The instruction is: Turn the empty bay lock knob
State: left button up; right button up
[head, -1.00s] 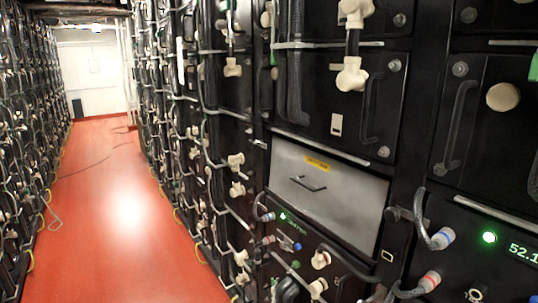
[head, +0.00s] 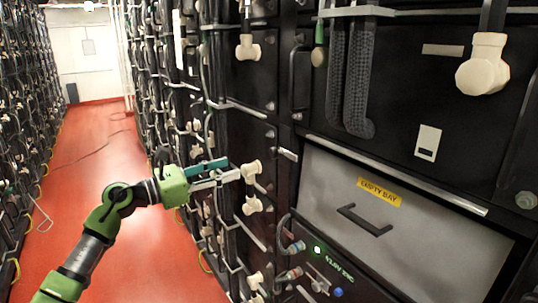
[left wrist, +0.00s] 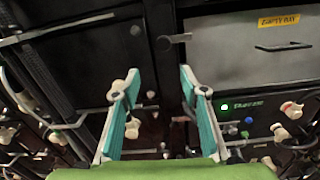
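The empty bay (head: 385,255) is a grey drawer front with a yellow "EMPTY BAY" label (head: 379,192) and a dark handle (head: 364,220). Its upper left part also shows in the left wrist view (left wrist: 232,58). A small pale lever-like fitting (head: 288,154) sits just left of the bay's top left corner and may be the lock knob; a similar small bar (left wrist: 176,38) shows in the left wrist view. My left gripper (head: 232,169) is left of the bay, open, with teal finger pads apart and nothing between them (left wrist: 160,75). My right gripper is not in view.
Cream cable connectors (head: 251,172) and cables are close to my left fingertips. A module with a lit green lamp (head: 317,250) is below the bay. Black corrugated cables (head: 350,75) hang above. The red aisle floor (head: 85,190) is clear apart from a thin cable.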

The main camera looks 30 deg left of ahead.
pick_arm(q)
jog(key=d+r+m, duration=0.1)
jog(key=r, duration=0.1)
jog(key=p, duration=0.2)
send_near(271, 153)
jog(key=w, duration=0.1)
jog(key=shift+m, duration=0.3)
jog(key=p+x, duration=0.3)
jog(key=x, duration=0.4)
jog(key=shift+w+d+r, duration=0.2)
jog(key=shift+w+d, duration=0.05)
jog(key=shift+d, duration=0.05)
jog(key=shift+w+d, duration=0.15)
jog(key=shift+w, duration=0.15)
jog(key=shift+f, duration=0.1)
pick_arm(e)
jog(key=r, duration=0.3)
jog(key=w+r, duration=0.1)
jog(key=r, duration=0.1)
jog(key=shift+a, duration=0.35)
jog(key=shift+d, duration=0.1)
pick_arm(q)
jog(key=c, duration=1.1)
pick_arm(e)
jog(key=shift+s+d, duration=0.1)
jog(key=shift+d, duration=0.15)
